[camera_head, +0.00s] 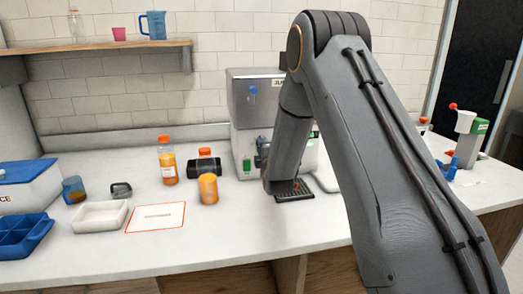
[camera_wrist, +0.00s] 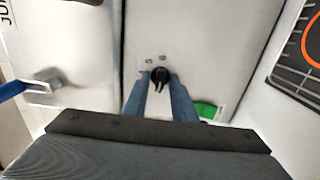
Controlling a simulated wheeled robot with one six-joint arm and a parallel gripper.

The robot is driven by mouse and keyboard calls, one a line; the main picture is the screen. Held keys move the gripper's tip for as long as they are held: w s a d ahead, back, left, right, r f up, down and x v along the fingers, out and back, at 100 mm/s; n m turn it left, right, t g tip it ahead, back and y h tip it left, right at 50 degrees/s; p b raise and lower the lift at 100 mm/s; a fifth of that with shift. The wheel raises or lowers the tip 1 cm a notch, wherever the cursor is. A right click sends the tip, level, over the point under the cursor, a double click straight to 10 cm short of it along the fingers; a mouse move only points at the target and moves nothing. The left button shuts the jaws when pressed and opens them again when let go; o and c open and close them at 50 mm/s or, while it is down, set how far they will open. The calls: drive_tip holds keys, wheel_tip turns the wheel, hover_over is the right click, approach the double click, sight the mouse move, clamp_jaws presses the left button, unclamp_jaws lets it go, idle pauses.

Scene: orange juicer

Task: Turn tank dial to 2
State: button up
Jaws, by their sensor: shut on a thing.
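The juice machine (camera_head: 250,105) is a pale metal box against the tiled wall in the head view, partly hidden behind my arm. In the wrist view, a small black dial (camera_wrist: 160,75) sits on a pale panel (camera_wrist: 200,35), with small marks above it that I cannot read clearly. My gripper (camera_wrist: 161,78) is shut on the dial, one blue finger on each side of it. In the head view the gripper and dial are hidden by my arm.
A black drip grate (camera_head: 293,190) lies at the machine's foot. An orange cup (camera_head: 208,189), a dark lying jar (camera_head: 204,163) and a juice bottle (camera_head: 167,162) stand left of it. A white tray (camera_head: 99,216) is farther left. The counter's front middle is clear.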

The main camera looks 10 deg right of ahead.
idle(0.5)
drive_tip(key=o, duration=0.7)
drive_tip(key=s+b, duration=0.1)
drive_tip(key=s, duration=0.7)
